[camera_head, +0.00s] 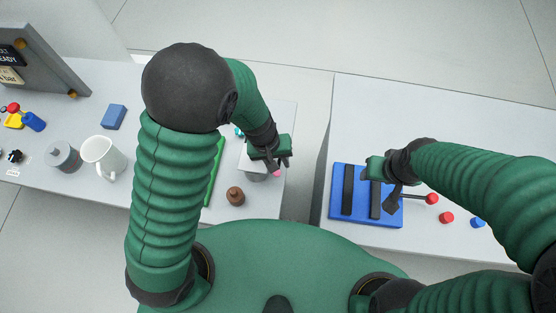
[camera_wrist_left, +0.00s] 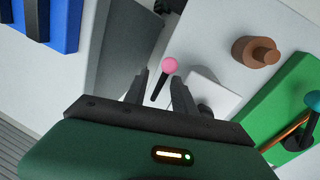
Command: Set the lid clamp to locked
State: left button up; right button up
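In the left wrist view a short dark lever with a pink ball end (camera_wrist_left: 169,66) stands beside a white block (camera_wrist_left: 213,92). I cannot tell for sure whether it is the lid clamp. My left gripper (camera_wrist_left: 160,78) is open, with its fingers on either side of the lever and gaps showing. In the head view this gripper (camera_head: 283,161) is over the white block, and only a bit of the pink ball (camera_head: 277,173) shows. My right gripper (camera_head: 389,198) is over the right side of a blue board (camera_head: 361,204); its finger opening is unclear.
A brown knobbed piece (camera_head: 236,196) and a green board (camera_head: 214,172) are left of the left gripper. A red-ended lever (camera_head: 432,198) is near the right gripper. A white mug (camera_head: 103,157) and grey pot (camera_head: 64,156) stand farther left. A gap separates the two tables.

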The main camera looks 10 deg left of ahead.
pick_arm(q)
jog(key=shift+s+a, duration=0.1)
jog(key=shift+a, duration=0.4)
jog(key=c, duration=0.5)
jog(key=shift+d, duration=0.2)
grip_shut()
jog(key=shift+d, duration=0.6)
jog(key=shift+c, duration=0.5)
grip_release()
jog(key=shift+a, duration=0.2)
jog(key=o, duration=0.6)
jog(key=shift+a, duration=0.2)
jog(key=shift+d, duration=0.1)
